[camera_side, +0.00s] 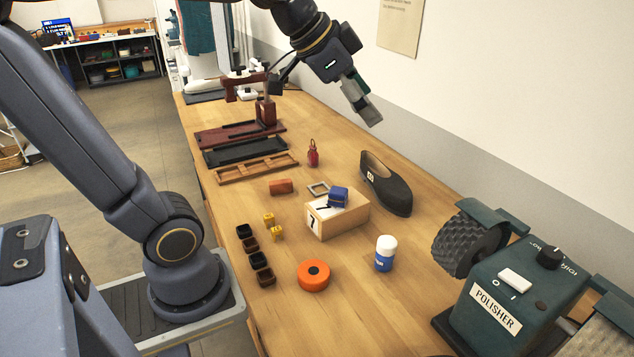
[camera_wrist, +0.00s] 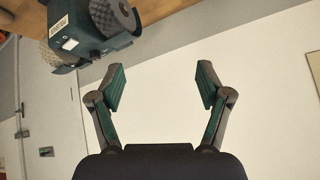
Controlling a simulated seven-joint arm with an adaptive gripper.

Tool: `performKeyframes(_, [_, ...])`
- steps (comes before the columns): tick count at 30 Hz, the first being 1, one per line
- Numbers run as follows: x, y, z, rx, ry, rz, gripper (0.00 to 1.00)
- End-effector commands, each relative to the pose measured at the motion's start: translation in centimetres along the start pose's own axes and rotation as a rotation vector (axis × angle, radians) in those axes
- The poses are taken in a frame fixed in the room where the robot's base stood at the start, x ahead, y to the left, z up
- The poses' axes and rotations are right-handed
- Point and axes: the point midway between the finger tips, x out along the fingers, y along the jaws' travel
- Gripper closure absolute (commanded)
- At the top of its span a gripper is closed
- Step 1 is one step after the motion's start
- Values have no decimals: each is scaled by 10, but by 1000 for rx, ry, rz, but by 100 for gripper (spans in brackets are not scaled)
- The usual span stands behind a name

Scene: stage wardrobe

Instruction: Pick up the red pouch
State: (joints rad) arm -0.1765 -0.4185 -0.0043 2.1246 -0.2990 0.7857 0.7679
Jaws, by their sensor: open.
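The red pouch (camera_side: 313,154) looks like a small dark red thing with a narrow, loop-like top. It stands on the wooden bench, left of the black shoe and right of the slatted wooden tray. My gripper (camera_side: 366,108) is high above the bench, up and to the right of the pouch, close to the wall in the picture. In the wrist view my gripper (camera_wrist: 162,88) has its two fingers wide apart with nothing between them. The pouch is not in the wrist view, which faces the wall and the polisher.
A black shoe (camera_side: 386,184), a wooden box (camera_side: 345,219) bearing a blue item (camera_side: 338,196), and a brown block (camera_side: 281,187) are near the pouch. A slatted tray (camera_side: 257,168) lies left. The polisher (camera_side: 505,290) stands front right; it also shows in the wrist view (camera_wrist: 75,30).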

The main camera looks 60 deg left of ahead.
Motion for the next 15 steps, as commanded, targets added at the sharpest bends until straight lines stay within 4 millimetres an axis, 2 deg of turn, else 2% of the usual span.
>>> performKeyframes(1, [12, -26, -9, -7, -3, -13, 23])
performKeyframes(2, [19, -43, -14, -7, 0, -22, 23])
performKeyframes(4, [39, -89, -18, -21, 0, -46, 23])
performKeyframes(5, [49, -111, -17, -31, -2, -58, 23])
performKeyframes(6, [61, -141, -11, -49, -6, -74, 23])
performKeyframes(8, [81, -188, 6, -86, -15, -101, 23])
performKeyframes(9, [93, -219, 23, -120, -24, -117, 23])
performKeyframes(11, [110, -263, 56, -181, -39, -142, 23])
performKeyframes(12, [120, -288, 83, -228, -51, -157, 23])
performKeyframes(14, [133, -320, 126, -309, -69, -174, 23])
performKeyframes(15, [139, -336, 156, -370, -82, -182, 23])
